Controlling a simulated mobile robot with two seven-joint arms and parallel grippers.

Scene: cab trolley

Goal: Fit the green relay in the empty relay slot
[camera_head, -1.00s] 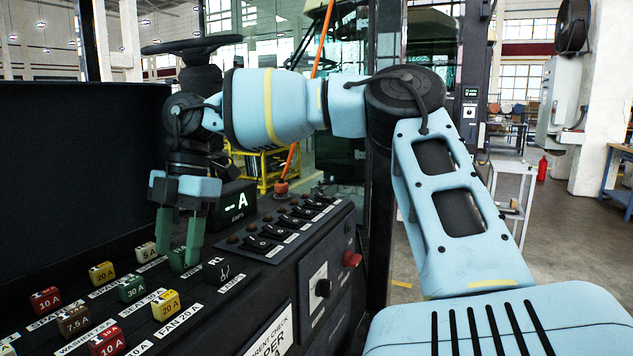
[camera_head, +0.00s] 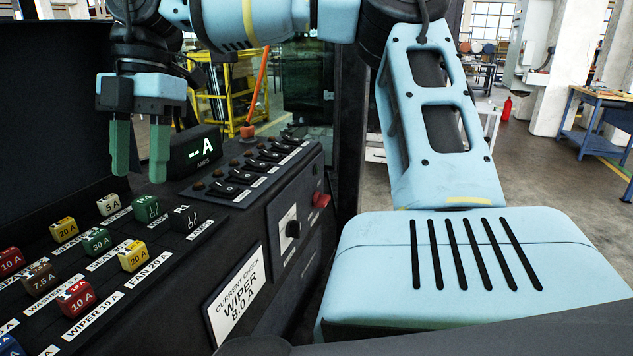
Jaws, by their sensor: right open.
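The green relay (camera_head: 147,208) stands upright on the sloping dark panel, just left of the black relay marked R1 (camera_head: 183,218). It looks level with that relay, but its base is too small to judge how deep it sits. No empty relay slot can be made out. My right gripper (camera_head: 140,165) hangs above the green relay with its green fingers pointing down. It is open, with nothing between the fingers and a gap to the relay below. My left gripper is not in view.
Several coloured fuses stand close by on the panel, including a green 30 A fuse (camera_head: 97,241) and a yellow 20 A fuse (camera_head: 133,256). The ammeter display (camera_head: 197,150) stands right of the gripper. A row of switches (camera_head: 262,160) lies farther right.

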